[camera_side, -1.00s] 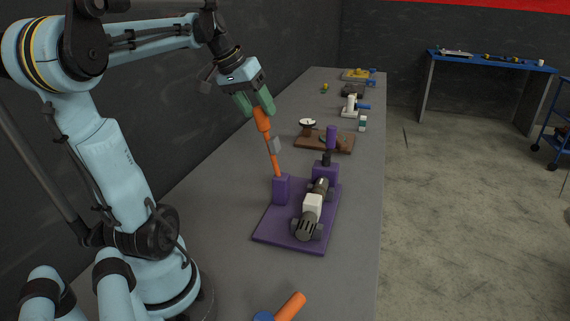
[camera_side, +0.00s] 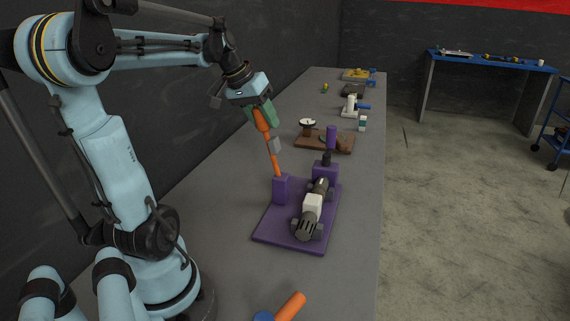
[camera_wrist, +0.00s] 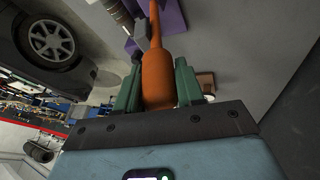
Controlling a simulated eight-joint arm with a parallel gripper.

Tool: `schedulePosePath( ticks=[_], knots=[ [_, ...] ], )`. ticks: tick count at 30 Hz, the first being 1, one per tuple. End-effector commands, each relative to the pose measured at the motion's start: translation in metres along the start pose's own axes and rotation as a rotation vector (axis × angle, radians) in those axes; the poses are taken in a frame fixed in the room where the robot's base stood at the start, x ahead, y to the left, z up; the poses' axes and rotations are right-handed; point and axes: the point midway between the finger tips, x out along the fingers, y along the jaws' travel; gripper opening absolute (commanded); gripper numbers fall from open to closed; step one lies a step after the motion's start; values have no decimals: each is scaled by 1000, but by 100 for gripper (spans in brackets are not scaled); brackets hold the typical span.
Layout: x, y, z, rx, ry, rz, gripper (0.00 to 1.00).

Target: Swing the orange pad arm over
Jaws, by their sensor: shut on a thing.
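The orange pad arm (camera_side: 272,146) stands nearly upright from a purple block on the purple base (camera_side: 272,228), leaning a little left at its top. A small grey pad (camera_side: 275,145) sits on its side partway up. My gripper (camera_side: 262,114) is shut on the thick orange handle at its top. In the wrist view the orange handle (camera_wrist: 158,78) lies between the green fingers of my gripper (camera_wrist: 157,88). A dark cylindrical engine part with a white middle (camera_side: 313,206) lies on the purple base, to the right of the arm's foot.
A brown board (camera_side: 340,147) with small parts stands behind the purple base. A white device with a blue handle (camera_side: 351,106) and a yellow item (camera_side: 356,74) are farther back. A blue and orange piece (camera_side: 290,307) lies at the front. Grey bench shows left of the base.

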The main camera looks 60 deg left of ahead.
Motion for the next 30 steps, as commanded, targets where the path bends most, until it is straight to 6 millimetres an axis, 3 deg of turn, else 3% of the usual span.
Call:
schedulePosePath(
  ticks=[2, 14, 20, 30],
  knots=[
    [0, 0, 0, 0, 0, 0, 0],
    [0, 6, -1, 13, -10, -29, 0],
    [3, 24, -5, 50, -36, -120, 0],
    [19, 72, -14, 145, -112, -393, 0]
  ],
)
